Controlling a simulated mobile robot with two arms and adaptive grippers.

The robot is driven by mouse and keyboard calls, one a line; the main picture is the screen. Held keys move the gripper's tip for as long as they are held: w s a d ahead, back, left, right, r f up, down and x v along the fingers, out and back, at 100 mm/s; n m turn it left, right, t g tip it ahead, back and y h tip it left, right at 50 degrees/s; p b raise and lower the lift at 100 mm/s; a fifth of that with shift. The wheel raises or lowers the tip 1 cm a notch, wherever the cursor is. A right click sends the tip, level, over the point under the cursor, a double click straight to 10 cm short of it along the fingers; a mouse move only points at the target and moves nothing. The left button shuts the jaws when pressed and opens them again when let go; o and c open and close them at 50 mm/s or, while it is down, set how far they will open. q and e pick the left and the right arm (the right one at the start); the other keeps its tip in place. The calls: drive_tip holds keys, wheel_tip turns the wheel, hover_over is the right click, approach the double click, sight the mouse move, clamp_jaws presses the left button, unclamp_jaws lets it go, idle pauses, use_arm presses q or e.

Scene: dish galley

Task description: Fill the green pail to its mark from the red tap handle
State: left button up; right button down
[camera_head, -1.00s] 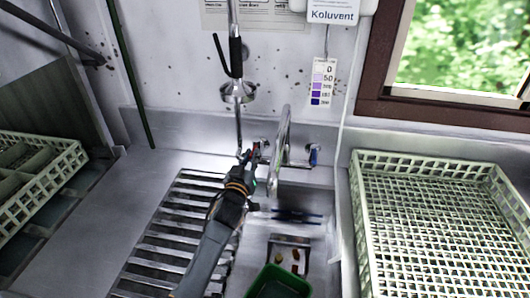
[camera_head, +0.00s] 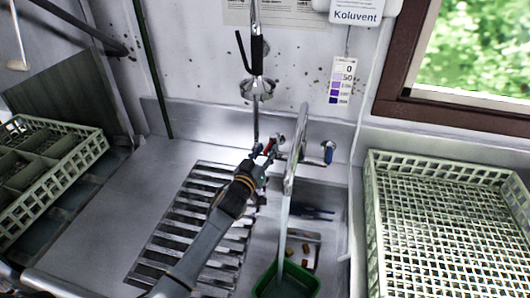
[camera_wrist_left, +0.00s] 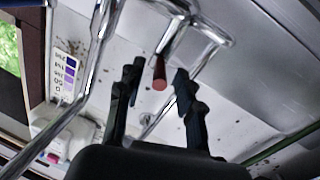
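The green pail (camera_head: 262,288) stands in the sink under the spout, cut by the bottom edge of the head view. Its mark and water level cannot be made out. A pale stream of water (camera_head: 284,225) runs from the chrome tap spout (camera_head: 301,135) into the pail. My left gripper (camera_head: 265,150) is at the red tap handle (camera_head: 268,145). In the left wrist view, the red handle (camera_wrist_left: 160,75) sits between the two fingers of my left gripper (camera_wrist_left: 158,82), with gaps on both sides; the fingers are open. My right gripper is not in view.
A blue-handled tap (camera_head: 328,152) is right of the spout. Pale green dish racks stand at right (camera_head: 375,225) and left (camera_head: 92,150). A slatted drainer (camera_head: 180,235) lies under my left arm. A spray hose (camera_head: 257,60) hangs above. Small items lie in the sink.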

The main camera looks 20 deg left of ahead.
use_arm(q)
drive_tip(key=s+a, duration=0.1)
drive_tip(key=s, duration=1.1)
idle(6.8)
